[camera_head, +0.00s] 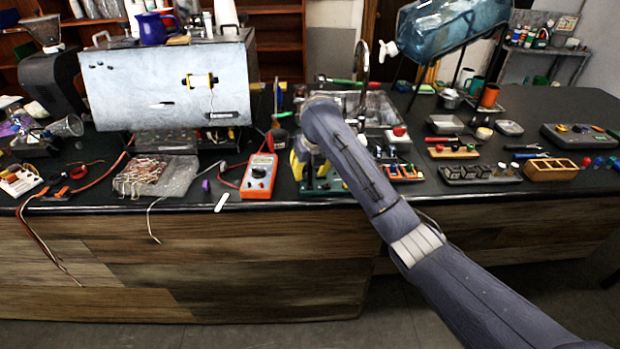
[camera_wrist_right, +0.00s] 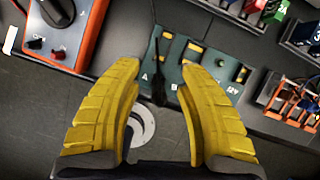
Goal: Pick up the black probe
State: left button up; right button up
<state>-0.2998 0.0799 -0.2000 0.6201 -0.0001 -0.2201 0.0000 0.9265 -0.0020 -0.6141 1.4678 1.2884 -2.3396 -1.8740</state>
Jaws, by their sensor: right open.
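A thin black object, seemingly the black probe (camera_wrist_right: 158,82), stands out against the green board (camera_wrist_right: 208,84) in the right wrist view. It lies between the yellow fingers of my right gripper (camera_wrist_right: 158,74), which are spread apart; I see no contact with it. In the head view my right gripper (camera_head: 303,160) points down over the bench beside the orange multimeter (camera_head: 259,176), and its arm hides part of the green board (camera_head: 323,186). I cannot pick out the probe in the head view. My left gripper is not in view.
The orange multimeter also shows at the upper left of the wrist view (camera_wrist_right: 88,45). Trays and small parts fill the right of the bench, including a wooden box (camera_head: 551,170). The bench's front edge is close.

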jog(key=shift+w+f, duration=0.2)
jog(key=shift+f, duration=0.2)
jog(key=shift+o, duration=0.2)
grip_shut()
